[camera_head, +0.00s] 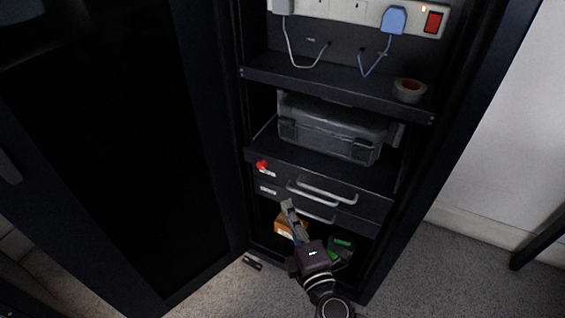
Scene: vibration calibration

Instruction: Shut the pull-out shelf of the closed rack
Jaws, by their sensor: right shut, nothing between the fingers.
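The dark rack (452,170) stands open, with its door (110,150) swung out to the left. Inside, an upper shelf (290,80) bears a roll of tape (409,91). A lower shelf (300,162) bears a grey hard case (330,128). Below it are dark drawer fronts with an upper handle (327,192) and a lower handle (312,214). I cannot tell for sure which shelf slides or how far it is out. My right gripper (287,204) is shut and empty, low in front of the drawers near the lower handle. My left gripper is not in view.
A power strip (350,12) with a blue plug (394,19) and cables is at the top. An orange box (284,226) lies in the bottom bay.

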